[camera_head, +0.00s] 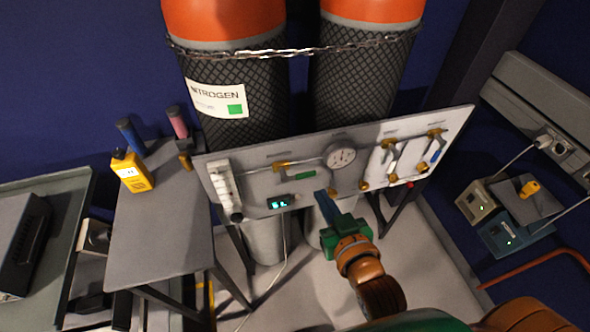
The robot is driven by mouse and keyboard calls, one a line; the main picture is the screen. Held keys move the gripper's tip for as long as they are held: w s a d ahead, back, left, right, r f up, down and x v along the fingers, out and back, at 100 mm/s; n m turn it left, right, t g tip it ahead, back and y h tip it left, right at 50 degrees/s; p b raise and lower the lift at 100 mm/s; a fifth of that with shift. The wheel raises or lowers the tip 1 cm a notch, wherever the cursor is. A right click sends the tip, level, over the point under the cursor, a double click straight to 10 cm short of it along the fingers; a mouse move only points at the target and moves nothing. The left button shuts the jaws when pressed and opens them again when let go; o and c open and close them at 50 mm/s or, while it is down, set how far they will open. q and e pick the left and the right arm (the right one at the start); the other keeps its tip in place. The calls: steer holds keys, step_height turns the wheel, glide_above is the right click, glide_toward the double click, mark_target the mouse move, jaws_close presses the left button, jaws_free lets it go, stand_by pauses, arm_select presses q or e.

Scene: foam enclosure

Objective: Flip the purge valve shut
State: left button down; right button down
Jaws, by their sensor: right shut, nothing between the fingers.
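A grey gas panel (258,186) stands in front of two gas cylinders. It carries brass valves, one with a green handle (306,175) lying nearly along the panel, and one with a blue handle (435,156) at the far right. The labels are too small to read, so I cannot tell which is the purge valve. My right gripper (325,200) is shut and empty, its dark blue fingers pointing up at the panel's lower edge, below the round gauge (341,156). The fingers partly hide that edge; I cannot tell whether they touch it. My left gripper is not in view.
The cylinders (232,95) are held by a chain (290,50). A flowmeter (225,188) and a green-lit display (281,202) are on the panel. A grey table (165,225) at left holds a yellow meter (132,171). Boxes (515,230) stand at right.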

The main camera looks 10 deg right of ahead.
steer(key=r, duration=0.2)
steer(key=shift+d+r+t, duration=0.3)
glide_above(310, 175)
steer(key=s, duration=0.2)
step_height(310, 175, down, 3)
steer(key=shift+w+a+f+b, duration=0.15)
steer(key=shift+f+b, duration=0.15)
steer(key=shift+f, duration=0.35)
steer(key=shift+s+a+f+b, duration=0.15)
steer(key=shift+f+b, duration=0.15)
steer(key=shift+f, duration=0.75)
steer(key=shift+w, duration=0.1)
